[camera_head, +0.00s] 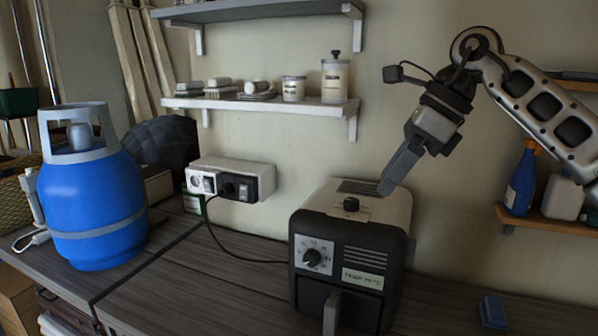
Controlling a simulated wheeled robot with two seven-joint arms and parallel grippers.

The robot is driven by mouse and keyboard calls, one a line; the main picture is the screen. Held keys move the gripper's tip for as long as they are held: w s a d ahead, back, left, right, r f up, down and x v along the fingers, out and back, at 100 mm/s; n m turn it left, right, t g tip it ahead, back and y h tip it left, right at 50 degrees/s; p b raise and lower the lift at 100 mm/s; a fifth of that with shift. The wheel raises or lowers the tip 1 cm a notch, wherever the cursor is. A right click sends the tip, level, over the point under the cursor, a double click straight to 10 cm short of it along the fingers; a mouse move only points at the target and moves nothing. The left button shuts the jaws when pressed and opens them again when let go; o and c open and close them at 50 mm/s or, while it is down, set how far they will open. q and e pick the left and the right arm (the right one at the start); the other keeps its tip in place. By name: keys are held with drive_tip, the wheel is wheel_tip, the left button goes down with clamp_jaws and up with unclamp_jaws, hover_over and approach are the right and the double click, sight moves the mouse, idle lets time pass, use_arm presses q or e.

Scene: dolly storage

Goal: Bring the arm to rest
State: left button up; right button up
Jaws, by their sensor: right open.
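My right arm (530,95) comes in from the upper right. Its gripper (393,182) points down and to the left, with its fingertips close to the top of a black and cream appliance (350,245). I cannot tell whether the fingertips touch it. The gripper is open and nothing shows between its fingers, though they overlap in this view. My left gripper is not in view.
The appliance stands on a dark wooden worktop (235,275), its cord running to a wall socket box (231,180). A blue gas bottle (92,200) stands at left. Shelves hold jars above and bottles (522,180) at right. A small blue object (493,312) lies front right.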

drive_tip(key=s+a+f+m+g+y, duration=0.2)
drive_tip(key=s+a+f+y, duration=0.1)
drive_tip(key=a+f+y, duration=0.4)
drive_tip(key=s+a+f+m+g+y, duration=0.1)
drive_tip(key=s+a+f+m+y, duration=0.15)
drive_tip(key=a+y, duration=0.45)
drive_tip(key=s+d+f+m+t+h, duration=0.1)
drive_tip(key=d+f+m+t+h, duration=0.15)
drive_tip(key=f+m+t, duration=0.6)
drive_tip(key=d+f+m+t+h, duration=0.15)
drive_tip(key=m+t+h, duration=0.3)
drive_tip(key=m, duration=0.85)
drive_tip(key=s+d+f+m+t+h, duration=0.1)
drive_tip(key=d+f+m+t+h, duration=0.15)
drive_tip(key=f+m+t, duration=0.6)
drive_tip(key=s+d+f+m+g+h, duration=0.3)
drive_tip(key=s+f+m+g, duration=0.1)
drive_tip(key=s+f+m, duration=0.2)
drive_tip(key=s+d+f+m+g+h, duration=0.4)
drive_tip(key=s+f+m+g, duration=0.1)
drive_tip(key=s+f+m, duration=0.2)
drive_tip(key=s+f, duration=0.1)
drive_tip(key=s, duration=0.1)
drive_tip(key=shift+s+d+f, duration=0.2)
drive_tip(key=shift+s+d, duration=0.05)
drive_tip(key=shift+s, duration=0.1)
